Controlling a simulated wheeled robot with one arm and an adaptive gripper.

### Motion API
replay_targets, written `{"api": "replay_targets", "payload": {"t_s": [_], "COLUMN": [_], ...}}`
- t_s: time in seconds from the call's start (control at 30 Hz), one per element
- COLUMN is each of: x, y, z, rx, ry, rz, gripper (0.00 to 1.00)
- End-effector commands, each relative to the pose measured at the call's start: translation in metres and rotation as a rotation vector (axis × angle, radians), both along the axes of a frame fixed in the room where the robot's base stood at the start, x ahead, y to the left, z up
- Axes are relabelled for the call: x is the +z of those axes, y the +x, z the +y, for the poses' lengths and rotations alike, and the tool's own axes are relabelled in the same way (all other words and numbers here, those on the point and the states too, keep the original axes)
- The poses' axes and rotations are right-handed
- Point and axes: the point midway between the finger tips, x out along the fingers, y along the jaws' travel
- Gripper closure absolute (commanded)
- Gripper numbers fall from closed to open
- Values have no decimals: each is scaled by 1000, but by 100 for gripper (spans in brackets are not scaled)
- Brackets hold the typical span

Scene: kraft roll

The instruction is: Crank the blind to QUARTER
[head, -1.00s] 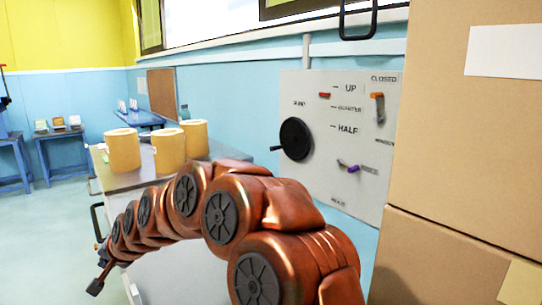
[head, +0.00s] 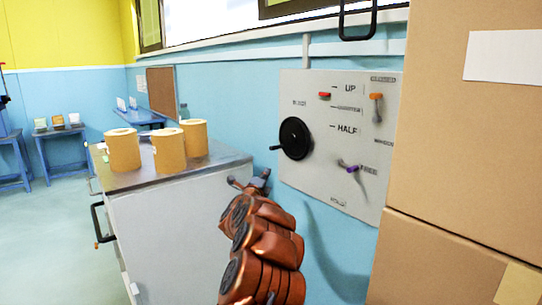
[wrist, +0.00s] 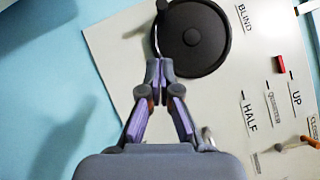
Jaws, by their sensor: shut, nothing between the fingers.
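The blind crank is a black round wheel (head: 295,138) on a pale wall panel (head: 310,185), with a small dark handle (head: 275,148) at its left rim. A red marker (head: 324,95) sits level with UP, above the QUARTER and HALF lines. My gripper (head: 262,178) is below and left of the wheel in the head view, apart from it. In the wrist view my gripper (wrist: 159,66) is shut and empty, its tips overlapping the lower-left rim of the wheel (wrist: 193,38). The red marker (wrist: 280,64) shows at right there.
An orange lever (head: 376,97) and a purple-tipped lever (head: 350,168) are on the panel's right side. Stacked cardboard boxes (head: 460,150) stand close at right. A cabinet (head: 180,225) carrying several tan rolls (head: 122,150) stands at left.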

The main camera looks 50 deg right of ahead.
Motion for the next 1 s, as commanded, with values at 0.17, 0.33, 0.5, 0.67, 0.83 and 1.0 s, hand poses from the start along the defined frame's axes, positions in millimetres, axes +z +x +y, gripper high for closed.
{"api": "replay_targets", "payload": {"t_s": [0.17,0.33,0.5,0.67,0.83,1.0], "x": [2,5,7,13,12,17], "y": [-3,2,6,10,15,18], "z": [-11,-24,-39,-52,-65,-77], "rx": [-17,-12,-14,-13,-12,-11], "ry": [-6,-6,-4,-8,-4,-5], "rz": [-7,-6,-5,-7,-3,-5], "gripper": [100,100,100,100,100,100]}}
